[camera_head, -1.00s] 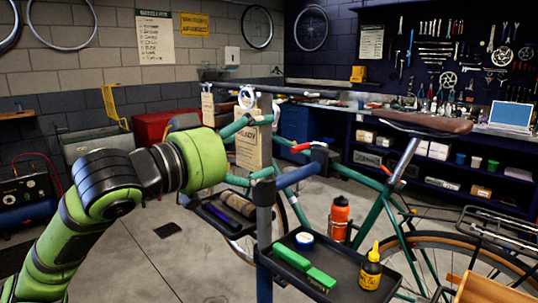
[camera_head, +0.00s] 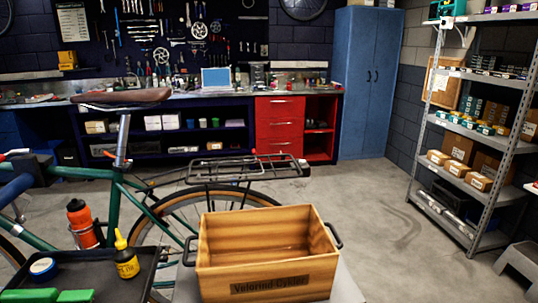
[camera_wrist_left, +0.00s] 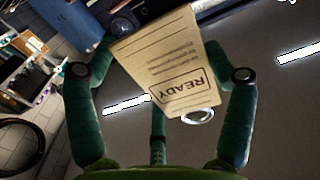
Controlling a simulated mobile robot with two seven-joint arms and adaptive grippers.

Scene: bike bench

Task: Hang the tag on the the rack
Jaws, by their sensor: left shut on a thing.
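A cream tag (camera_wrist_left: 160,62) printed READY shows in the left wrist view, with its text upside down and a pale ring (camera_wrist_left: 198,115) at its lower end. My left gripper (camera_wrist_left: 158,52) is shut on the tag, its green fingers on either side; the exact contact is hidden. The head view shows neither gripper. A black wire rack (camera_head: 245,168) sits over the rear wheel of the green bike (camera_head: 118,190), behind the wooden crate. No tag shows on this rack.
A wooden crate (camera_head: 268,278) stands in front of the rear wheel. A dark tray (camera_head: 90,268) with a yellow bottle (camera_head: 126,258) is at lower left. A metal shelf (camera_head: 490,150) stands at right; the floor between crate and shelf is clear.

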